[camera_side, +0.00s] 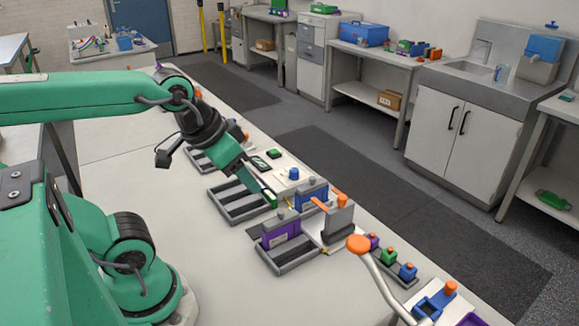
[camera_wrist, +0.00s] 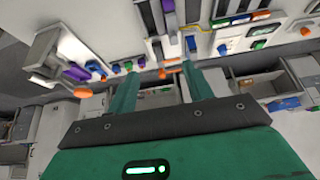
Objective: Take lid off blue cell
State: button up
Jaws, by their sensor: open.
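A blue block (camera_side: 311,193) stands in a grey holder in the middle of the bench, with an orange piece by its top. A smaller blue block with an orange top (camera_side: 407,271) stands at the end of a short row, and it also shows in the wrist view (camera_wrist: 115,68). Which of them is the blue cell I cannot tell for sure. My gripper (camera_side: 270,198) is above the bench, left of the larger blue block and apart from the small one. In the wrist view its two green fingers are spread, with nothing held between them.
A purple block (camera_side: 280,232) sits in a grey holder nearby. An orange disc (camera_side: 358,244) on a curved grey arm rises in front of the small row. An empty slotted grey tray (camera_side: 235,208) lies beneath the gripper. Open bench is at left.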

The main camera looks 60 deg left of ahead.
jog(key=n+g, duration=0.3)
jog(key=g, duration=0.2)
send_over(312, 177)
jog(key=f, duration=0.7)
jog(key=shift+s+d+f, duration=0.3)
jog(key=shift+s, duration=0.1)
jog(key=shift+w+a+f+g, duration=0.2)
jog(key=shift+w+f+g, duration=0.15)
jog(key=shift+f, duration=4)
jog(key=c, duration=1.1)
